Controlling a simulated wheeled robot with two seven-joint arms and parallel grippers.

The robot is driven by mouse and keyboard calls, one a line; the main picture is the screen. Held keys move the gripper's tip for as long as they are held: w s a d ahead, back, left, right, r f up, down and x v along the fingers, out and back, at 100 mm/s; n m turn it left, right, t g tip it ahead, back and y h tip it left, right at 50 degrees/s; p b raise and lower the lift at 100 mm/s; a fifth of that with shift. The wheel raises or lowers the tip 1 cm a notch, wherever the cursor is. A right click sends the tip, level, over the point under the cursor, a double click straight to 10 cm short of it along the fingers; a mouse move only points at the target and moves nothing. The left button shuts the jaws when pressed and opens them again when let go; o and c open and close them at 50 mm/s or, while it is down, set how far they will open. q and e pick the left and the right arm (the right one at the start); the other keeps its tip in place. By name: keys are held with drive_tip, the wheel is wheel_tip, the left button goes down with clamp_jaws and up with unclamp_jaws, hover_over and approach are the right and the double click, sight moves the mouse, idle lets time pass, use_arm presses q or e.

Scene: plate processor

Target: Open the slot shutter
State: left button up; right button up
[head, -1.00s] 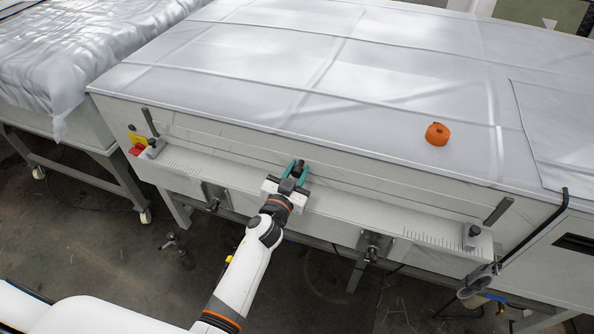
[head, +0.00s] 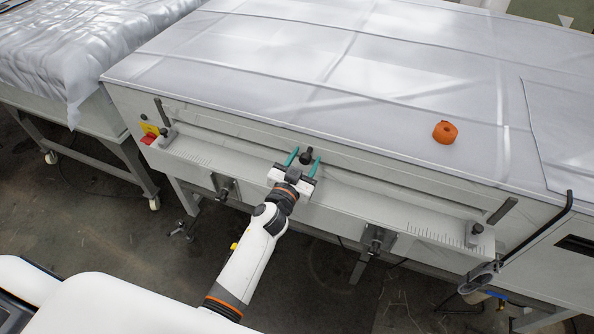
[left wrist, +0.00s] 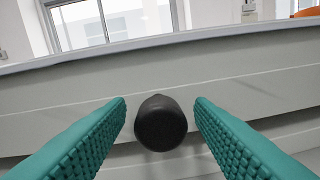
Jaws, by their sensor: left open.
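The slot shutter (head: 375,181) is a long pale panel along the front of the machine, with a dark round knob (head: 306,156) at its middle. My left gripper (head: 306,157) is open, and its two green fingers point at the panel on either side of the knob. In the left wrist view the black knob (left wrist: 161,123) sits between the fingers, with a gap on each side. Whether the fingertips reach past the knob's face is hard to tell. My right gripper is not in view.
A ledge with a ruled scale (head: 430,233) runs below the panel. A dark lever (head: 502,211) stands at the right end and another (head: 162,112) at the left. An orange roll (head: 445,132) lies on the sheet-covered top. A red and yellow switch (head: 149,134) is at the left.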

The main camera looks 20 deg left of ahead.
use_arm(q)
drive_tip(key=s+b, duration=0.1)
drive_tip(key=s, duration=1)
drive_tip(key=shift+s+a, duration=0.15)
drive_tip(key=shift+a, duration=0.3)
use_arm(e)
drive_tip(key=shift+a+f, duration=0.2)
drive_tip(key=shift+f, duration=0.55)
